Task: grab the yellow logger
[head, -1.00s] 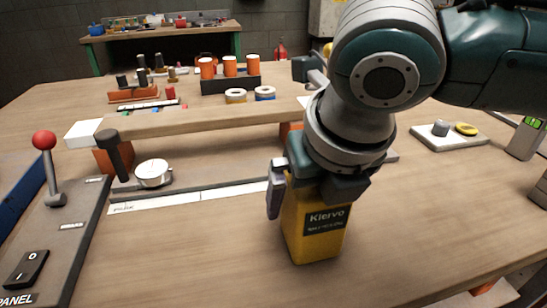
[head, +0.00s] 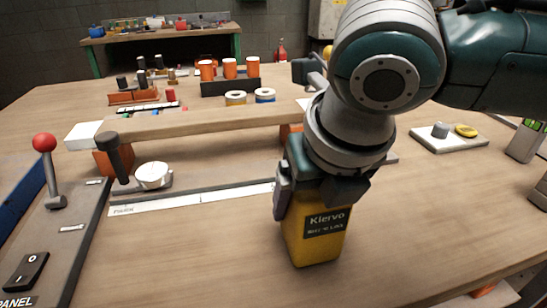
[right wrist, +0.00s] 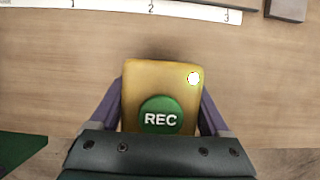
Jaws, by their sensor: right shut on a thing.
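The yellow logger (head: 312,248) is a yellow box with a dark "Kiervo" label, upright at the front middle of the wooden table in the head view. My right gripper (head: 318,198) comes down on it from above and is shut on its upper part. In the right wrist view, the logger's top (right wrist: 150,82) shows a green REC button and a small bright light. The fingers of my right gripper (right wrist: 160,112) lie along its left and right sides. I cannot tell whether its base touches the table. My left gripper is not in view.
A wooden beam (head: 220,121) on orange blocks lies behind the logger, with a white ruler strip (head: 190,201) in front of it. A panel with a red-knobbed lever (head: 45,143) stands at the left. A pale tray (head: 450,144) lies at the right.

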